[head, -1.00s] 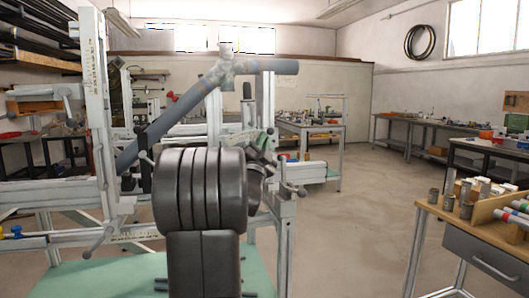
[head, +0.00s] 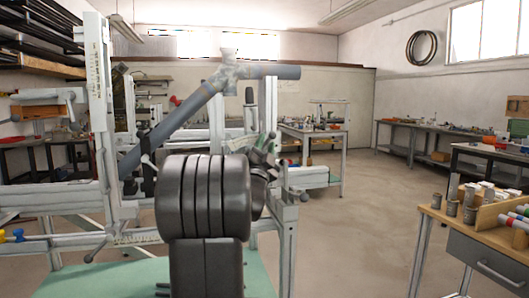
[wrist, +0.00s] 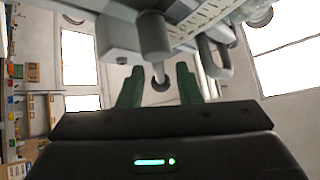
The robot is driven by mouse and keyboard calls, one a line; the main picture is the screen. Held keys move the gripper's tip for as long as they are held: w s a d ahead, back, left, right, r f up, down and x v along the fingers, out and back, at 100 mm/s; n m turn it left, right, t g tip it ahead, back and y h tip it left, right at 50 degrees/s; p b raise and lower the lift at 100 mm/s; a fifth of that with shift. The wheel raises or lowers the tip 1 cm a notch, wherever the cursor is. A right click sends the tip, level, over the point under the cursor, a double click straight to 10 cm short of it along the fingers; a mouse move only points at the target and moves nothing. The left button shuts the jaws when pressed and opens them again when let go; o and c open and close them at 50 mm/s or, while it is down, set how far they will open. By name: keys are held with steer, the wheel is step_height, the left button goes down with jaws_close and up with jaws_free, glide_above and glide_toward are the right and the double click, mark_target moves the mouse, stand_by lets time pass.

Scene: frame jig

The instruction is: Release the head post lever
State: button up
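The frame jig (head: 104,120) stands in front of me, with a white scaled post at left and a grey-blue tube frame (head: 180,112) in it. My gripper (head: 266,146) is beyond my dark arm, near the jig's right upright; the arm partly hides it. In the wrist view my gripper (wrist: 159,88) is open, its two green fingers apart. A grey rounded lever-like part (wrist: 153,38) hangs just ahead, in line with the gap; I cannot tell whether it is between the fingertips. A bent grey handle (wrist: 217,56) is to its right. I cannot tell which is the head post lever.
A scaled rail (wrist: 205,18) and jig body crowd the wrist view's top. A wooden bench (head: 452,226) with metal cylinders stands at right. A grey workbench (head: 316,132) is behind the jig. Floor between them is clear.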

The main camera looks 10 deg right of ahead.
steer(key=v, duration=1.3)
steer(key=shift+s+a+f+b, duration=0.2)
steer(key=shift+f+b, duration=0.1)
steer(key=shift+b, duration=0.15)
steer(key=shift+w+d+r, duration=0.1)
steer(key=p+x, duration=0.1)
steer(key=x, duration=1.2)
steer(key=shift+w+r, duration=0.15)
steer(key=shift+r, duration=0.05)
steer(key=shift+w+d+r+m+g+h+p, duration=0.15)
steer(key=shift+r+m+g+h+p, duration=0.2)
steer(key=shift+p, duration=0.4)
steer(key=shift+f+m+g+h+p, duration=0.25)
steer(key=shift+m+g+p, duration=0.1)
steer(key=shift+m+p, duration=0.3)
steer(key=shift+d+f+m+g+h+p, duration=0.1)
steer(key=shift+f+m+g+h+p, duration=0.2)
steer(key=shift+p, duration=0.45)
